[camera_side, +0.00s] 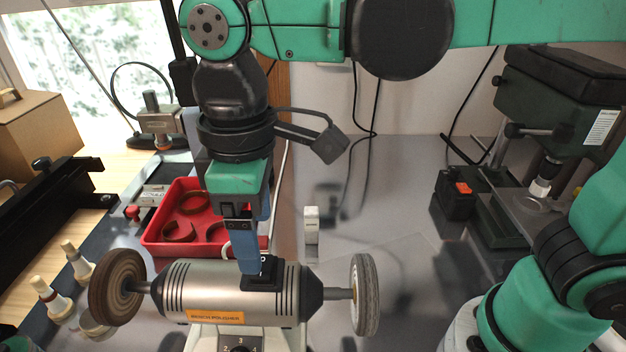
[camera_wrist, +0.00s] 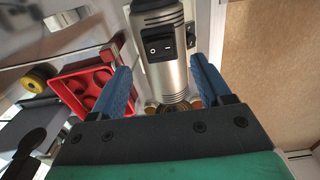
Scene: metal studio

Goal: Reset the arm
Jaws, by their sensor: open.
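My gripper (camera_side: 250,258) points down at the bench polisher in the side view. One blue finger covers part of the polisher's black switch box; I cannot tell whether it touches. In the wrist view the two blue fingers of my gripper (camera_wrist: 160,66) stand wide apart with nothing held between them. The silver bench polisher (camera_side: 205,284) has a brown wheel (camera_side: 117,287) at its left end and a pale wheel (camera_side: 366,294) at its right. The polisher (camera_wrist: 168,75) with its black switch also shows beyond the fingers in the wrist view.
A red tray (camera_side: 157,233) with round recesses lies behind the polisher. A small white block (camera_side: 311,225) stands to its right. A green drill press (camera_side: 562,105) stands at the right, a cardboard box (camera_side: 38,130) at the left. The grey bench right of the polisher is mostly clear.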

